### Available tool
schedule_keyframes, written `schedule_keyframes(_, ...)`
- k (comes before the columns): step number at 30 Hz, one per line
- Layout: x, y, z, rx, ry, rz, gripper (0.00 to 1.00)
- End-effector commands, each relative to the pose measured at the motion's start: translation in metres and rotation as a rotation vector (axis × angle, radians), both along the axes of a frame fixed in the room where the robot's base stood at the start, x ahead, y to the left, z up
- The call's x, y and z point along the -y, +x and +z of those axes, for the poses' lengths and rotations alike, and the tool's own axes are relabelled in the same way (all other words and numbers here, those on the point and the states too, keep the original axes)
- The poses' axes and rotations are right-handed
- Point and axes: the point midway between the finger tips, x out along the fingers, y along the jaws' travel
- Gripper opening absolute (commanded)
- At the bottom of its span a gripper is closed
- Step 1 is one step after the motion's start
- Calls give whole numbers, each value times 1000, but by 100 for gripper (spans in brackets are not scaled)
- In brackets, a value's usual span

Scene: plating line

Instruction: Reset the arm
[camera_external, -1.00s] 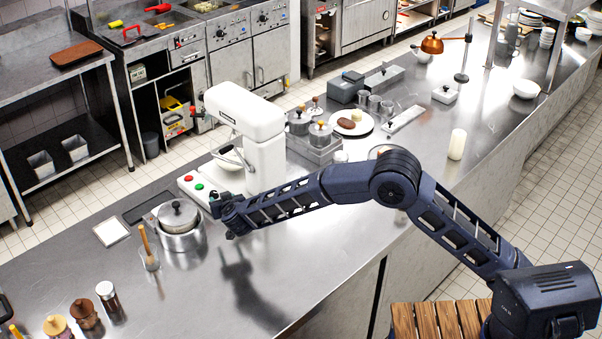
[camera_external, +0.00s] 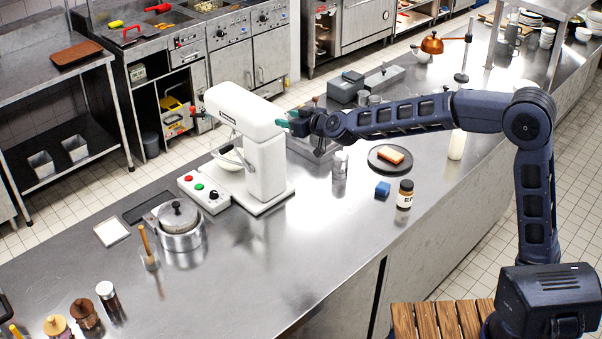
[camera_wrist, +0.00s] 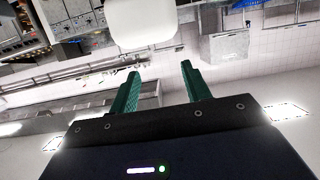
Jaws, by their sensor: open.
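My gripper (camera_external: 284,124) is raised above the counter (camera_external: 330,235), just right of the white stand mixer's head (camera_external: 240,110). In the wrist view its two green fingers (camera_wrist: 160,85) stand apart with nothing between them. A white rounded shape, likely the mixer head, shows beyond the fingers (camera_wrist: 140,25). Whether the gripper touches the mixer cannot be told from the outside view.
A lidded pot (camera_external: 181,226) stands left of the mixer. The front middle of the counter is clear.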

Motion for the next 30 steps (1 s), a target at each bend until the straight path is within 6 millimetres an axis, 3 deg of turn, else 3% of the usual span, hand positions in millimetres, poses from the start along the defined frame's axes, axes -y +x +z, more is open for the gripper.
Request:
schedule_keyframes(1,26,8,9,-9,-7,-6,48)
schedule_keyframes(6,105,20,23,-61,-45,-19,48)
schedule_keyframes(14,232,19,30,-164,-114,-74,48)
schedule_keyframes(23,376,-14,17,-317,-203,-193,48)
schedule_keyframes(30,484,-64,-5,-461,-264,-330,48)
